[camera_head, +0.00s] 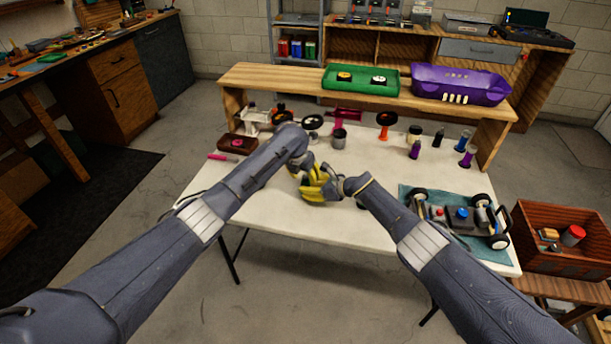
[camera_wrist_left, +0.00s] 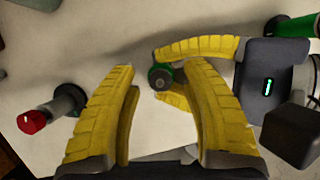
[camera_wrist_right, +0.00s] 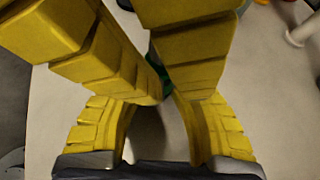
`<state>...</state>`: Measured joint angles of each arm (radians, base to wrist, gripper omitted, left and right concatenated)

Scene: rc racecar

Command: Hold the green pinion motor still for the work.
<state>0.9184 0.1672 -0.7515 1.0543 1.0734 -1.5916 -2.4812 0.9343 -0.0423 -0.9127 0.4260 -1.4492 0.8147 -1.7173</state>
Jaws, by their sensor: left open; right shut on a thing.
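The green pinion motor (camera_wrist_left: 160,74) shows its dark round end in the left wrist view, at the tips of the yellow fingers of my right gripper (camera_wrist_left: 172,75). My right gripper is shut on it. In the right wrist view only a bit of green (camera_wrist_right: 154,60) shows behind yellow fingers. My left gripper (camera_wrist_left: 158,84) is open, its two fingers apart on either side of the motor's end, with no clear contact. In the head view both grippers (camera_head: 316,186) meet over the middle of the white table, and the fingers hide the motor.
A grey cylinder with a red end (camera_wrist_left: 32,121) lies left of my left gripper. The car chassis (camera_head: 460,216) sits on a teal mat at the table's right. Bottles and small stands line the table's back, below a wooden shelf (camera_head: 290,80) with a green tray (camera_head: 361,86) and purple body shell (camera_head: 455,84).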

